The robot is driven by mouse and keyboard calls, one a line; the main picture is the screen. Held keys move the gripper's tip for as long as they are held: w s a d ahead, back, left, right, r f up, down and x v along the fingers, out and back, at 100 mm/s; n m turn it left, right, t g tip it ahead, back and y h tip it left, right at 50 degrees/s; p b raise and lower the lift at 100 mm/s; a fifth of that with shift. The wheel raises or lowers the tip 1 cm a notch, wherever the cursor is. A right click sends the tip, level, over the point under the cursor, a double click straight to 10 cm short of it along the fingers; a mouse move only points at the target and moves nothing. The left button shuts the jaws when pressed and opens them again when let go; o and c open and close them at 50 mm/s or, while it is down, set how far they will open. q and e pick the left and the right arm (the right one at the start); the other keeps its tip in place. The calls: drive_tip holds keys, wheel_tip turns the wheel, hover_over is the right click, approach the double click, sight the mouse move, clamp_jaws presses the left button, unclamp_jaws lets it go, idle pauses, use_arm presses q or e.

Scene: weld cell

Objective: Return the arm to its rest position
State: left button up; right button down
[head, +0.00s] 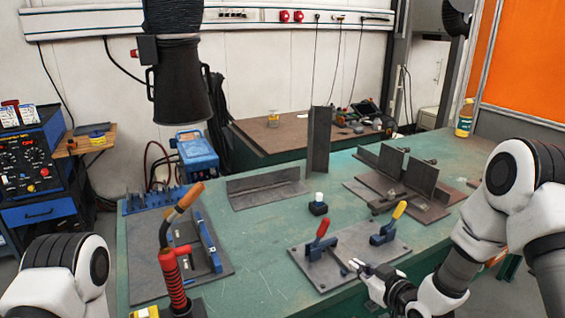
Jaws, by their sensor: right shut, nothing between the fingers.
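My right arm (470,235) comes in from the right, bent down over the table's front edge. My right gripper (357,268) is shut and empty.
The green table (265,265) bears the clamp plate (335,283), a red-handled clamp (320,236), a yellow-handled clamp (390,225), a welding torch (175,260), angle steel (268,187) and upright plates (390,165). A black extraction hood (180,90) hangs above.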

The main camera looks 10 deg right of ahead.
drive_tip(key=s+a+f+m+g+h+p, duration=0.1)
drive_tip(key=s+f+g, duration=0.2)
drive_tip(key=s+f, duration=0.5)
drive_tip(key=s+a+f+g+h+p, duration=0.1)
drive_tip(key=s+a+f+g+p, duration=0.15)
drive_tip(key=s+f, duration=0.45)
drive_tip(key=s+d+f+m+g+h, duration=0.1)
drive_tip(key=s+g, duration=0.3)
drive_tip(key=s, duration=0.6)
drive_tip(key=s+d+f+m+g+h, duration=0.2)
drive_tip(key=s+d+f+m+g, duration=0.1)
drive_tip(key=s, duration=0.7)
drive_tip(key=shift+s+f+m+g, duration=0.3)
drive_tip(key=shift+g, duration=0.35)
